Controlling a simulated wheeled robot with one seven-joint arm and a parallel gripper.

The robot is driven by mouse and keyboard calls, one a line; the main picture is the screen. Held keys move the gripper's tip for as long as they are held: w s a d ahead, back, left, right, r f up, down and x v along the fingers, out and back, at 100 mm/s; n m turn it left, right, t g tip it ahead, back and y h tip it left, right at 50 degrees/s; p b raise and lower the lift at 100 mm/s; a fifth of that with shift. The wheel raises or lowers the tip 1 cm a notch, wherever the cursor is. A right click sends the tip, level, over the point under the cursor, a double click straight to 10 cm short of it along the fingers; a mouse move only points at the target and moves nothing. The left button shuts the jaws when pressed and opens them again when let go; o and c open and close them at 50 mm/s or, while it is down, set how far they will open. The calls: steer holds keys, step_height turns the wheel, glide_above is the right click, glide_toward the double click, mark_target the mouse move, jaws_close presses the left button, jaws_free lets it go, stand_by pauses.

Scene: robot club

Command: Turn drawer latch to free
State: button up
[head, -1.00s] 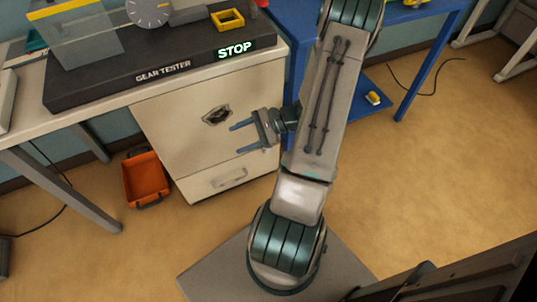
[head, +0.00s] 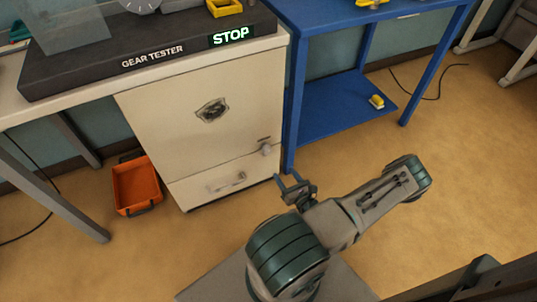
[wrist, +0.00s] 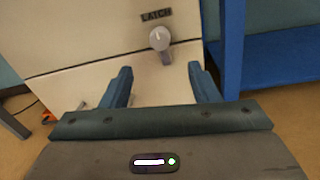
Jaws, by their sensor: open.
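The drawer latch is a small grey knob (head: 266,149) on the right side of the cream cabinet front, just above the drawer. It also shows in the wrist view (wrist: 159,40) under a dark label reading LATCH (wrist: 157,15). The drawer (head: 215,186) looks closed and has a pale handle (head: 228,182). My gripper (head: 288,180) is open and empty, in front of the cabinet's lower right corner, below and apart from the knob. In the wrist view the knob lies beyond and between my two fingertips (wrist: 160,72).
A blue table (head: 291,100) with a low shelf stands right of the cabinet, its leg close to the knob side. An orange bin (head: 136,186) sits on the floor left of the cabinet. The gear tester (head: 150,58) is on top.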

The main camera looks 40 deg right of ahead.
mark_target(269, 152)
steer(key=w+b, duration=0.1)
steer(key=w, duration=0.3)
steer(key=w+d+b, duration=0.1)
steer(key=w, duration=0.4)
steer(key=w+d+b, duration=0.1)
steer(key=w, duration=0.3)
steer(key=shift+w+d, duration=0.1)
steer(key=shift+w, duration=0.15)
steer(key=c, duration=1)
